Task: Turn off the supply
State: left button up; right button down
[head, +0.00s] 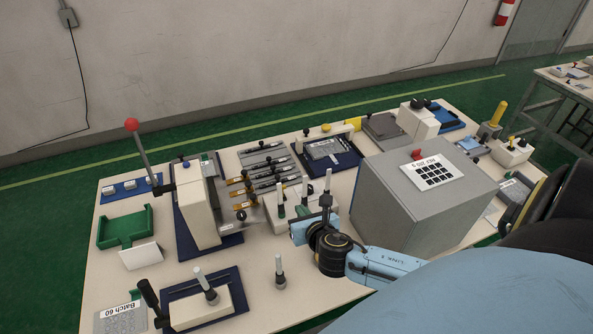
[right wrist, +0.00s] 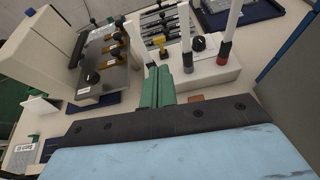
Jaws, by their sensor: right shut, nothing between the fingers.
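My right gripper (right wrist: 158,69) is shut and empty, its two green fingers side by side in the right wrist view. In the head view it (head: 302,211) is over the middle of the bench, partly hidden by my wrist. Just beyond the fingertips is a pale block (right wrist: 208,72). Any contact is unclear. My left gripper is out of view.
A pale press with a red-knobbed lever (head: 132,124) and a green tray (head: 127,228) are at the left. A white block with a post (head: 207,287) is in front.

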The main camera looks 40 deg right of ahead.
jog(key=s+a+f+m+g, duration=0.1)
jog(key=s+f+m+g, duration=0.1)
jog(key=m, duration=0.3)
jog(key=s+a+f+m+g+b, duration=0.1)
jog(key=s+a+f+m+g, duration=0.1)
jog(key=m, duration=0.4)
jog(key=s+a+f+m+g+y+b, duration=0.1)
jog(key=s+a+f+m, duration=0.1)
jog(key=s+f+m, duration=0.2)
jog(key=shift+s+f+m+g, duration=0.2)
jog(key=shift+s+m+g, duration=0.2)
jog(key=shift+s+m, duration=0.6)
jog(key=s+a+f+m+g+y+b, duration=0.1)
jog(key=s+a+f+m+g+y, duration=0.25)
jog(key=s+a+m, duration=0.65)
jog(key=s+d+f+m+g+b, duration=0.1)
jog(key=s+d+f+b, duration=0.2)
jog(key=f, duration=0.9)
jog(key=s+f+m+g+b, duration=0.1)
jog(key=s+f+m+b, duration=0.2)
jog(key=f, duration=0.9)
jog(key=s+d+f+n+b, duration=0.1)
jog(key=s+d+f+b, duration=0.1)
jog(key=s+f, duration=1)
jog(key=shift+s+d+n+b, duration=0.35)
jog(key=shift+s+b, duration=0.2)
jog(key=shift+b, duration=0.3)
jog(key=shift+g, duration=0.25)
